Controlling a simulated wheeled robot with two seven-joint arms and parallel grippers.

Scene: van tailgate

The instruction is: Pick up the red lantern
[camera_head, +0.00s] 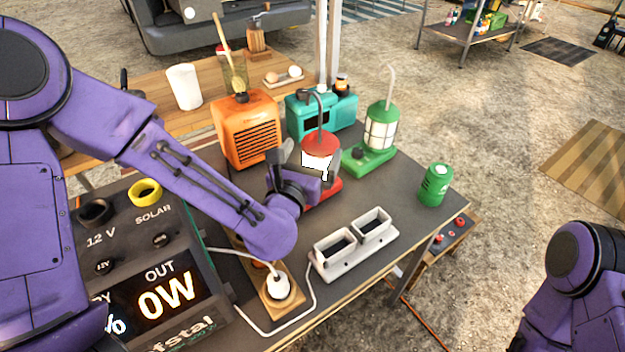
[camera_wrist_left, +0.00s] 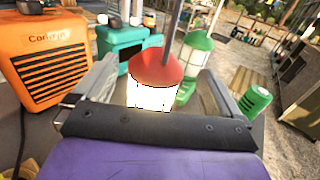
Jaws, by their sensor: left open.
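The red lantern (camera_head: 320,145) stands upright on the dark table, with a red cap, a bright white globe, a red base and a dark hook on top. My left gripper (camera_head: 308,165) is open at the near side of the lantern and hides part of its globe and base. In the left wrist view the red lantern (camera_wrist_left: 157,68) is between the two spread fingers of my left gripper (camera_wrist_left: 155,85). I cannot tell whether either finger touches it. My right arm shows at the lower right, but its gripper is out of view.
A green lantern (camera_head: 381,130) stands right of the red one. An orange heater-like box (camera_head: 247,130) and a teal box (camera_head: 345,112) stand behind. A green can (camera_head: 435,185) and a white two-cup holder (camera_head: 352,250) are nearer. A power station (camera_head: 150,260) fills the left front.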

